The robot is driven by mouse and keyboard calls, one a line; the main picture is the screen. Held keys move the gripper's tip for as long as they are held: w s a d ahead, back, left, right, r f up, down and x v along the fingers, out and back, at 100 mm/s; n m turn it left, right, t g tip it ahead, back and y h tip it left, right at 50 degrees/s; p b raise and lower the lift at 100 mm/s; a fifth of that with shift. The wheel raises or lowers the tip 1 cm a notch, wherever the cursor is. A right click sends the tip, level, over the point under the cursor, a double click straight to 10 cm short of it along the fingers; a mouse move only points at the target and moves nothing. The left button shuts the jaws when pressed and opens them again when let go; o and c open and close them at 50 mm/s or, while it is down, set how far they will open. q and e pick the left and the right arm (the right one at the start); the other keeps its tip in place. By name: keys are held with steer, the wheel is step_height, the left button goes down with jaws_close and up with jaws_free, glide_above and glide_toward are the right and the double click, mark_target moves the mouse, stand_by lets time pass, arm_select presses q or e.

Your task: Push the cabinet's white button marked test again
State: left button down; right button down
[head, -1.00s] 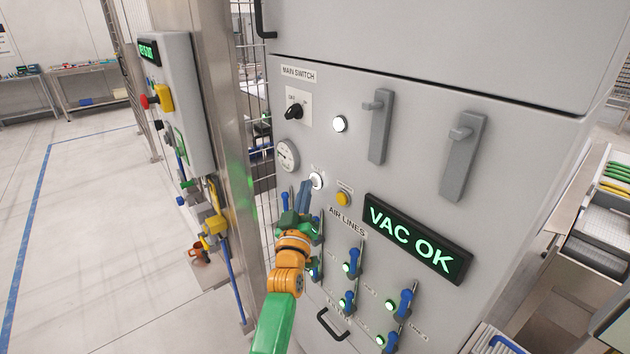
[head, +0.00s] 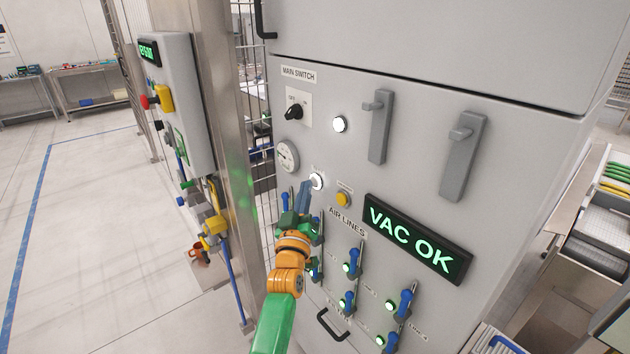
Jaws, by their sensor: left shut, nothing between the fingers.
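The grey cabinet (head: 420,90) stands in front of me. A round white button (head: 317,181) sits on its face, left of a yellow button (head: 343,199) and right of a round gauge (head: 287,155). The label by the white button is too small to read. My left gripper (head: 306,187) is shut and empty. Its blue-grey fingertips are just below and left of the white button; I cannot tell whether they touch it. A green display (head: 418,239) on the cabinet reads VAC OK. My right gripper is not in view.
Several blue air-line levers (head: 353,261) with green lights stick out below and beside my left gripper. The main switch (head: 294,110) and a lit white lamp (head: 340,124) are above. A metal post (head: 225,130) with a control box (head: 178,100) stands on the left.

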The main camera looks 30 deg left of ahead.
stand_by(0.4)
arm_select(q)
steer(key=shift+w+d+r, duration=0.1)
steer(key=shift+w+d, duration=0.05)
steer(key=shift+w, duration=0.1)
steer(key=s+a+p, duration=0.2)
steer(key=s+p, duration=0.1)
steer(key=s, duration=0.3)
steer(key=shift+a+p, duration=0.25)
steer(key=shift+p, duration=0.05)
stand_by(0.4)
steer(key=shift+w, duration=0.1)
